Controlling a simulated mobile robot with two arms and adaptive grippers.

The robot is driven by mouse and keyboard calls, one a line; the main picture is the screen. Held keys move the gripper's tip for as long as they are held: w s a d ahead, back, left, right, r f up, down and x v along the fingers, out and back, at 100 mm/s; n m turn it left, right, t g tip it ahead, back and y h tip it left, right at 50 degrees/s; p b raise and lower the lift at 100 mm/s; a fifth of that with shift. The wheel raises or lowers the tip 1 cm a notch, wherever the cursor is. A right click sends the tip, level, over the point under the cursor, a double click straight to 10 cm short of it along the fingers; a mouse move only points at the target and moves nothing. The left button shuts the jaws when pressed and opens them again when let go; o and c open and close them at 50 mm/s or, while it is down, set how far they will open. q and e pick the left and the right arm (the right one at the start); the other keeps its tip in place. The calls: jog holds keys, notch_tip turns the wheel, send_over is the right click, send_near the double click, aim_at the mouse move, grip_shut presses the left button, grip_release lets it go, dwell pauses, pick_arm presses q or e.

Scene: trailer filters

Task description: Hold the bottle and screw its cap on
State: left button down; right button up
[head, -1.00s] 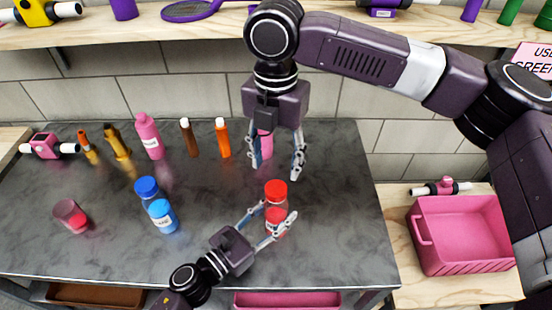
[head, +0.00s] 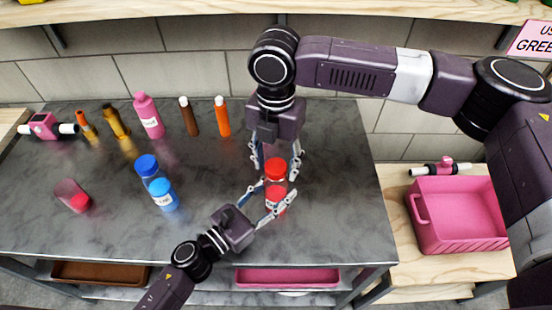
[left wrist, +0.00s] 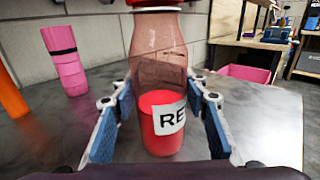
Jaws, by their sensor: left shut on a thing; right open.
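A clear bottle (head: 276,187) with red contents stands on the grey table. Its red cap (head: 276,168) sits at the bottle's top; I cannot tell how tight it is. My left gripper (head: 269,205) is shut on the bottle low down. In the left wrist view its blue-padded fingers (left wrist: 165,125) flank the bottle (left wrist: 162,55), whose label reads "RE". Only the cap's lower edge (left wrist: 155,3) shows there. My right gripper (head: 276,174) points down from above, open, with its fingers on either side of the cap.
A fallen clear cup-like item with red (head: 74,197) lies farther left. A pink bottle (head: 149,116) and several slim bottles line the back. A pink bin (head: 458,215) stands right. The table right of the bottle is clear.

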jog(key=shift+c, duration=0.7)
jog(key=c, duration=1.1)
jog(key=m, duration=0.5)
jog(key=shift+m, duration=0.4)
jog(key=m, duration=0.6)
jog(key=shift+a+m, duration=0.1)
jog(key=shift+m, duration=0.3)
jog(key=m, duration=1.5)
jog(key=shift+w, duration=0.1)
jog(key=o, duration=1.4)
